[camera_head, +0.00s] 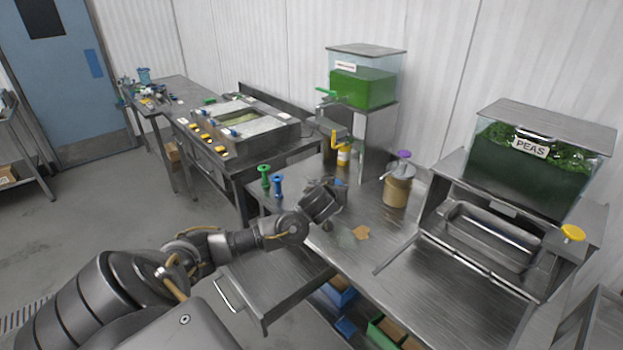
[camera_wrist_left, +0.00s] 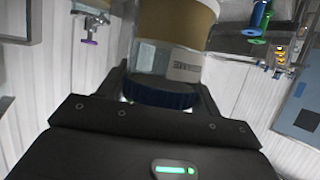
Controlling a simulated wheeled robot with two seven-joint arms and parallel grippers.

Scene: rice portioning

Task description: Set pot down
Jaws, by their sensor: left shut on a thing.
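My left gripper (camera_head: 332,190) is over the far left part of the steel counter, near its surface. In the left wrist view, the fingers of my left gripper (camera_wrist_left: 160,85) are closed around a clear pot (camera_wrist_left: 178,22) with tan contents, a pale label and a dark blue ribbed lid (camera_wrist_left: 160,93). That view is upside down, so the pot is roughly upright with its lid up. In the head view the gripper mostly hides the pot, and I cannot tell whether its base touches the counter. My right gripper is not in view.
A jar with a purple pump (camera_head: 397,190) stands right of the gripper. A green (camera_head: 264,180) and a blue holder (camera_head: 278,186) stand to its left. A peas bin (camera_head: 545,165) is at right.

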